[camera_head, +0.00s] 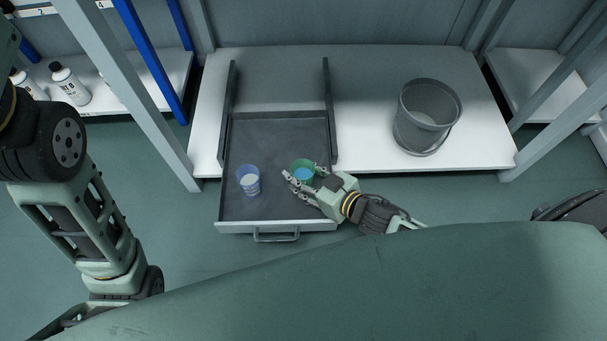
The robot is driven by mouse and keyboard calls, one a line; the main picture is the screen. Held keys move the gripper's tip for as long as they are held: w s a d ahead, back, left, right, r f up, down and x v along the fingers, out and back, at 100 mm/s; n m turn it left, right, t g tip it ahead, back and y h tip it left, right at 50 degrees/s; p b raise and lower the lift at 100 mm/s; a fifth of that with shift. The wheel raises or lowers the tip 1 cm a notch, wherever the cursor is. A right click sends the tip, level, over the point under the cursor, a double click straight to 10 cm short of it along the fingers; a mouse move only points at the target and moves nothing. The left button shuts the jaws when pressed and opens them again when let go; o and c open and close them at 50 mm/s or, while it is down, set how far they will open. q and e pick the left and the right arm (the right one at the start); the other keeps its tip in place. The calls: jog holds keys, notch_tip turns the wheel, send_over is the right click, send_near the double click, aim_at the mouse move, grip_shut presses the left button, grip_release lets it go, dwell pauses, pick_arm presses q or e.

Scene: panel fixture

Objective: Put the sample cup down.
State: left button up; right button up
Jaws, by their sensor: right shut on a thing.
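A green cup (302,171) with blue contents is over the right part of the open grey drawer (275,207). My right gripper (302,181) is shut on this cup from its right side; the fingers hide part of it. I cannot tell whether the cup's base touches the drawer floor. A clear blue-tinted cup (249,181) with pale contents stands upright in the drawer, to the left and apart from my gripper. Which of the two is the sample cup is not marked. My left arm shows at the left, but its gripper is out of view.
The drawer has raised side rails and a front handle (276,238). A grey bucket (427,115) stands on the white shelf (370,150) to the right. White bottles (70,84) stand on a shelf at the left. Grey posts frame the shelves. The drawer's back part is clear.

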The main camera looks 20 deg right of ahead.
jog(key=o, duration=1.3)
